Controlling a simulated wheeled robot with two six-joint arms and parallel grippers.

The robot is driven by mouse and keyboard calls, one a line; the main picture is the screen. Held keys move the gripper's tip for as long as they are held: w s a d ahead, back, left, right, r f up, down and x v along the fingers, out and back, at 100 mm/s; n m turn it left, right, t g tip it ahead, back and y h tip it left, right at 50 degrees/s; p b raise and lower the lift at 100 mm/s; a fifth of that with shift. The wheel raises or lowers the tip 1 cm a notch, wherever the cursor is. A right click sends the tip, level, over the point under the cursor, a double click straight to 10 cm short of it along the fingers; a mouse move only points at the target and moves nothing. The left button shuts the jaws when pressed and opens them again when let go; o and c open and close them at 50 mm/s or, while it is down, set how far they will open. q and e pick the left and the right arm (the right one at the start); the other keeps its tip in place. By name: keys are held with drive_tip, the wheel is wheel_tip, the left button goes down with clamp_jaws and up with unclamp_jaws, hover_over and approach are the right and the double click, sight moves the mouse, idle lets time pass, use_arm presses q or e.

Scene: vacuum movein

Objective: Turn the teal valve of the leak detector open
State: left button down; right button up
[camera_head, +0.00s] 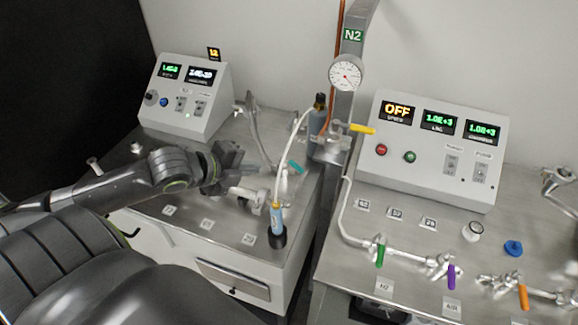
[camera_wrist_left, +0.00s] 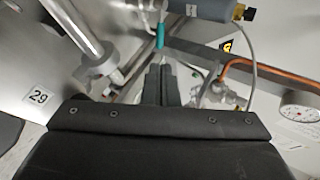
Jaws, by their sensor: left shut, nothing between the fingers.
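Part of the valve body below the handle is hard to make out. My right gripper is not in view.
A blue-tipped probe (camera_head: 277,218) with a white hose stands in a black holder at the bench's front right. A steel post (camera_head: 341,112) with a gauge rises between the benches. The right bench holds green, purple and orange valves (camera_head: 451,277) and a console (camera_head: 433,148).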

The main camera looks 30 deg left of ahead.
sight(295, 167)
use_arm(q)
drive_tip(key=p+x, duration=0.1)
drive_tip(key=x, duration=1)
drive_tip(key=shift+w+d+f+p, duration=0.15)
drive_tip(key=shift+w+d+p, duration=0.05)
drive_tip(key=shift+w+p, duration=0.15)
drive_tip(key=shift+w+d+f, duration=0.1)
drive_tip(key=shift+w+f, duration=0.3)
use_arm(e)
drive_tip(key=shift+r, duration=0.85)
use_arm(q)
drive_tip(key=shift+d, duration=0.1)
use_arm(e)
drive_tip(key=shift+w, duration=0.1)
